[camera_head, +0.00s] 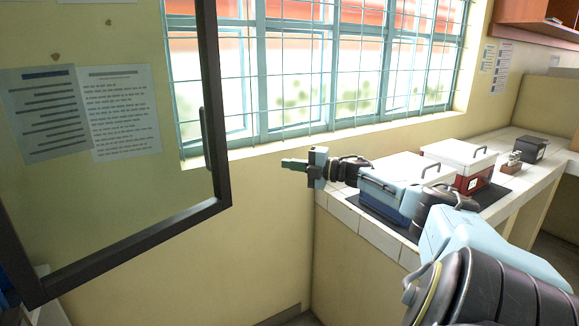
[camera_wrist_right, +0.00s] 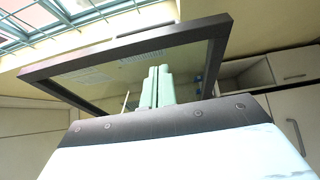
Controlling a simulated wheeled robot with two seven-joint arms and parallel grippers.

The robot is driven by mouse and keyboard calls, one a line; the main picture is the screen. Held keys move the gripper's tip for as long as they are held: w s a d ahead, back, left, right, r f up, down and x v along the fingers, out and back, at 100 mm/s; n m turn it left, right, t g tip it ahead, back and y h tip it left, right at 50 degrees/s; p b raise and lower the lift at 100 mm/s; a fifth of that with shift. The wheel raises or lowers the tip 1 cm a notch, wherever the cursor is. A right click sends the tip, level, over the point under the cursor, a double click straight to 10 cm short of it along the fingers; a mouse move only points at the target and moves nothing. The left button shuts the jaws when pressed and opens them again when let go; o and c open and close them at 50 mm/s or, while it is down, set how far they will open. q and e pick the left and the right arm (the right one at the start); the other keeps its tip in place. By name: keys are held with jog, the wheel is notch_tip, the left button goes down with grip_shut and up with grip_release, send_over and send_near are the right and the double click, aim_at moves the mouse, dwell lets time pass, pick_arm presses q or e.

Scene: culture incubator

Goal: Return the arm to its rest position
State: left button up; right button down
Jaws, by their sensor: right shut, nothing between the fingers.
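My right arm comes in from the lower right of the head view and reaches left. Its gripper (camera_head: 293,163) is shut and empty, in front of the wall below the window. In the wrist view the two pale green fingers (camera_wrist_right: 157,87) stand side by side, together. A glass door with a dark frame (camera_head: 215,120) stands open at the left, with a gap between it and the fingertips in the head view. The same dark frame (camera_wrist_right: 120,46) shows behind the fingers in the wrist view. My left gripper is not in view.
A white tiled counter (camera_head: 387,240) runs along the right. On it stand a blue box with a lid (camera_head: 377,196), a red box with a white lid (camera_head: 468,176) and a small dark box (camera_head: 531,149). My right arm passes over the counter, in front of the blue box.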

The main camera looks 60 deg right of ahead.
jog(key=shift+s+d, duration=0.1)
jog(key=shift+f, duration=0.1)
jog(key=s+a+f+m+g+h, duration=0.1)
jog(key=s+a+f+m+h, duration=0.2)
jog(key=f, duration=0.9)
jog(key=s+a+f+m+g+h, duration=0.15)
jog(key=f+m, duration=0.25)
jog(key=f, duration=0.8)
jog(key=s+a+f+m+g+h, duration=0.2)
jog(key=s+f+m, duration=0.15)
jog(key=f, duration=0.95)
jog(key=s+a+f+m+g, duration=0.2)
jog(key=s+a+f, duration=0.4)
jog(key=f, duration=0.3)
jog(key=s+a+f+m+g, duration=0.3)
jog(key=s+a+f, duration=0.3)
jog(key=s+f, duration=0.15)
jog(key=s+a+f+m+g+y, duration=0.1)
jog(key=s+a+f+g, duration=0.2)
jog(key=s+a+f, duration=0.3)
jog(key=s+a+f+m+g+y, duration=0.1)
jog(key=s+a+f+g, duration=0.3)
jog(key=s+a, duration=1.2)
jog(key=a+f+m, duration=0.1)
jog(key=a+f, duration=0.1)
jog(key=a, duration=0.1)
jog(key=shift+s+a, duration=0.25)
jog(key=shift+s, duration=0.1)
jog(key=shift+w+f, duration=0.1)
